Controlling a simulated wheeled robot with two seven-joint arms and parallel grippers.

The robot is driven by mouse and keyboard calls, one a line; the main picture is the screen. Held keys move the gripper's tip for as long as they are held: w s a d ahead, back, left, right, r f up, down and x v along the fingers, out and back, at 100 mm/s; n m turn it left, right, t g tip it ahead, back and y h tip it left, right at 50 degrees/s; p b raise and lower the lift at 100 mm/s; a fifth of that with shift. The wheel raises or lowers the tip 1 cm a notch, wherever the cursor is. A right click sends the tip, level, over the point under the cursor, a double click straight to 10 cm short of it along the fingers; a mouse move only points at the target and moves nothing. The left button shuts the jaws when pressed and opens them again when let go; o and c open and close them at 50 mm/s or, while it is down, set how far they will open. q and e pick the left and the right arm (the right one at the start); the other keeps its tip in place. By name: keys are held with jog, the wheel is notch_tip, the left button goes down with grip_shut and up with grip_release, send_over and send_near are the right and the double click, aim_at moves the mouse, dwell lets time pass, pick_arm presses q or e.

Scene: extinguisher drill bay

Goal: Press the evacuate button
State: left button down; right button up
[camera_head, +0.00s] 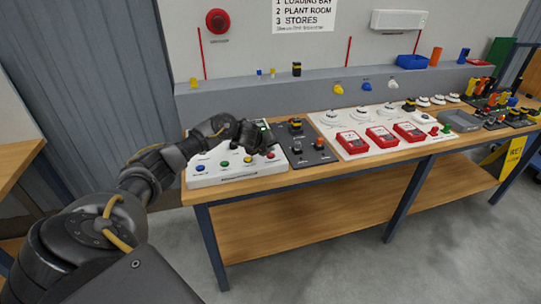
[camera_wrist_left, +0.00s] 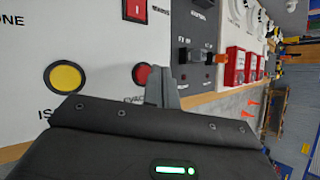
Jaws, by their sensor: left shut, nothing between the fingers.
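The evacuate button (camera_head: 270,156) is a round red button at the right end of the front row on a white panel (camera_head: 237,176). In the left wrist view the red button (camera_wrist_left: 142,74) has a partly hidden label starting "EVAC". My left gripper (camera_head: 257,142) is shut and empty above the right part of the panel, close to the red button. In the wrist view its fingertips (camera_wrist_left: 161,88) appear just right of the button and overlap its edge. I cannot tell whether they touch it. My right gripper is not in view.
A yellow button (camera_head: 248,160), a green button (camera_head: 224,163) and a blue button (camera_head: 199,168) share the row. A dark control box (camera_head: 308,157) stands close on the right. Red call points (camera_head: 352,141) stand further along the wooden bench (camera_head: 345,166).

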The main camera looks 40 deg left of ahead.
pick_arm(q)
jog(key=shift+f, duration=0.1)
jog(key=shift+f+b, duration=0.3)
jog(key=shift+f, duration=0.05)
